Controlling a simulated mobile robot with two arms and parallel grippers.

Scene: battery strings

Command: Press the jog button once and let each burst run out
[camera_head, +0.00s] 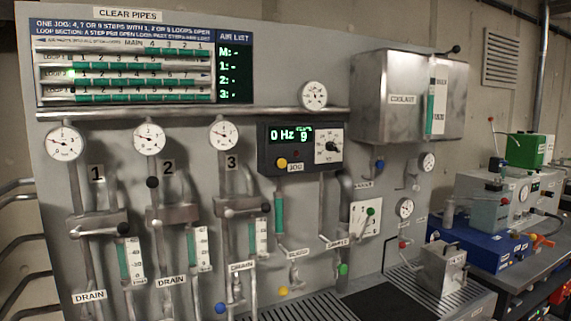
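The jog button (282,163) is a round yellow button on the lower left of the dark control box (265,150), right beside a small "JOG" label (296,167). The box's display (291,134) reads "0 Hz" with a 9 at its right. A dial knob (330,146) sits on the box's right side. The air list panel (234,67) at the upper left shows M, 1, 2 and 3 with dashes or marks too small to read. Neither of my grippers is in view, and nothing covers the button.
Pipes with valves, gauges and green-filled sight tubes stand out from the panel (270,60) in columns 1, 2 and 3. A metal coolant tank (375,95) juts out at the upper right. A bench (545,280) with equipment stands at the right. The space before the control box is clear.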

